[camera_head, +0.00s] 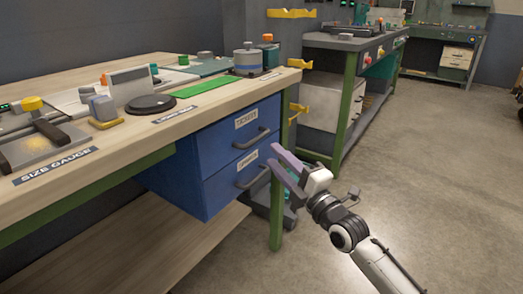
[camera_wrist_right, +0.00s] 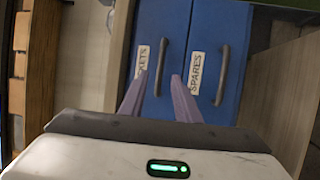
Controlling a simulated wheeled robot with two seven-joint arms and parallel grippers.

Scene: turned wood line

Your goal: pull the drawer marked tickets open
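The blue drawer unit hangs under the wooden bench top. Its upper drawer, labelled TICKETS (camera_head: 246,119), is shut and has a dark bar handle (camera_head: 250,139). The lower drawer, labelled SPARES (camera_head: 248,160), is also shut. My right gripper (camera_head: 272,156) is open and empty, in front of the drawer faces and just right of the handles in the head view. In the right wrist view the TICKETS handle (camera_wrist_right: 160,66) appears between the fingertips (camera_wrist_right: 160,78), seemingly beyond them; contact cannot be told. The SPARES handle (camera_wrist_right: 222,74) is right of the fingers. My left gripper is out of view.
The wooden bench top (camera_head: 130,145) carries a size gauge, a black disc and other tools above the drawers. A green bench leg (camera_head: 277,212) stands close to my right gripper. Clear concrete floor (camera_head: 440,165) lies to the right.

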